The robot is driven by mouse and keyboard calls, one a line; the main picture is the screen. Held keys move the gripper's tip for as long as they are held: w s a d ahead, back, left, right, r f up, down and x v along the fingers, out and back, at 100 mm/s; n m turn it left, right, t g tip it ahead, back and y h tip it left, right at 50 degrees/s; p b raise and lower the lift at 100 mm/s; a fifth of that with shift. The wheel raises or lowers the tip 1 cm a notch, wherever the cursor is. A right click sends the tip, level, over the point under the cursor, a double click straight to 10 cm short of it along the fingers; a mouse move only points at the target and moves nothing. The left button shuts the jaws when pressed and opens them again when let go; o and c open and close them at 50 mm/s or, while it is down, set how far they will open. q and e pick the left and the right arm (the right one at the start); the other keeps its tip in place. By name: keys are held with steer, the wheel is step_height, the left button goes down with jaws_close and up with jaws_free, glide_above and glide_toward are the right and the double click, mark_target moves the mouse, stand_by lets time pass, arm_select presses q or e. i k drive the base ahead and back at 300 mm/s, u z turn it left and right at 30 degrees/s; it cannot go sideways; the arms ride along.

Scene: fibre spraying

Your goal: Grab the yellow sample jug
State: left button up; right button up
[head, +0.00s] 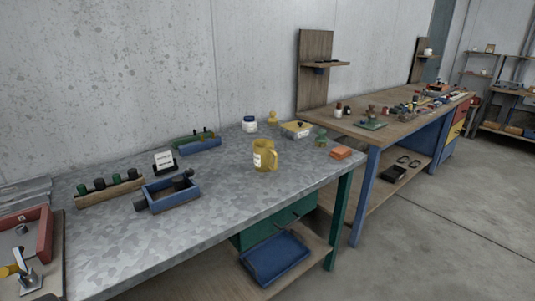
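The yellow sample jug (262,156) stands upright on the grey metal-topped table (222,220), toward its right half. It has a pale label on its left side and a handle on its right. Nothing touches it that I can see. Neither of my grippers shows in the head view.
The tabletop in front is clear.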

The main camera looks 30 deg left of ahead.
mark_target(263, 152)
steer(key=u, duration=0.75)
steer(key=i, duration=0.95)
steer(key=u, duration=0.95)
